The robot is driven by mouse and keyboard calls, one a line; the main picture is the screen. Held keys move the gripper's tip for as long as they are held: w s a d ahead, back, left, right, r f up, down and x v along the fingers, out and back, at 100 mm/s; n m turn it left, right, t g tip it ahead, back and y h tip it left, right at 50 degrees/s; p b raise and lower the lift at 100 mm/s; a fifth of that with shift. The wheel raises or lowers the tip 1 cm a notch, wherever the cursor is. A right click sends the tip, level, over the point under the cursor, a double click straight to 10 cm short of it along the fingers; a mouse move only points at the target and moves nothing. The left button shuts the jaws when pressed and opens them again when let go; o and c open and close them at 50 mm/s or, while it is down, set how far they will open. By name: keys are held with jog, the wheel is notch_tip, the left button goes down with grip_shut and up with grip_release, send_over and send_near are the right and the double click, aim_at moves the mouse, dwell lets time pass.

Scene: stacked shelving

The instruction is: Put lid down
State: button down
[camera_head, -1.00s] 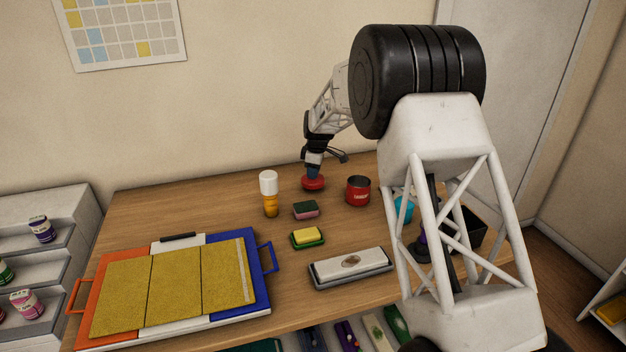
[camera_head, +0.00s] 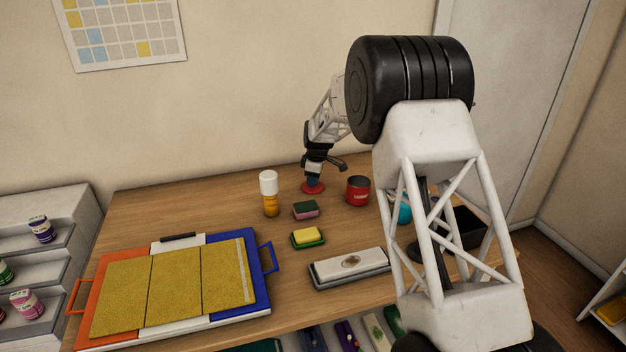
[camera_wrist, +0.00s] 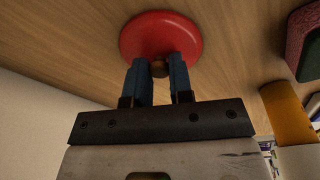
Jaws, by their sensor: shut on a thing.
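The red lid (camera_head: 313,188) is a round disc at the back of the wooden table, left of the red canister (camera_head: 358,190). In the wrist view the lid (camera_wrist: 160,35) shows a small brown knob (camera_wrist: 159,68) at its middle. My gripper (camera_head: 313,181) points down at the lid from above. In the wrist view the blue fingers of my gripper (camera_wrist: 160,72) are shut on the knob. The lid looks level and at or very near the tabletop; I cannot tell whether it touches. The canister stands upright with its top open.
A white-capped orange bottle (camera_head: 269,194) and a pink-green sponge (camera_head: 306,210) stand nearby. A yellow sponge on a green dish (camera_head: 307,237), a sharpening stone (camera_head: 350,265) and a folding board (camera_head: 175,285) lie nearer the front. A black bin (camera_head: 467,228) is at the right.

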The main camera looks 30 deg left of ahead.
jog(key=c, duration=1)
grip_release()
jog(key=shift+f, duration=0.1)
jog(key=r, duration=0.4)
jog(key=d+r, duration=0.1)
jog(key=r, duration=0.7)
jog(key=shift+d+r, duration=0.1)
jog(key=shift+d, duration=0.1)
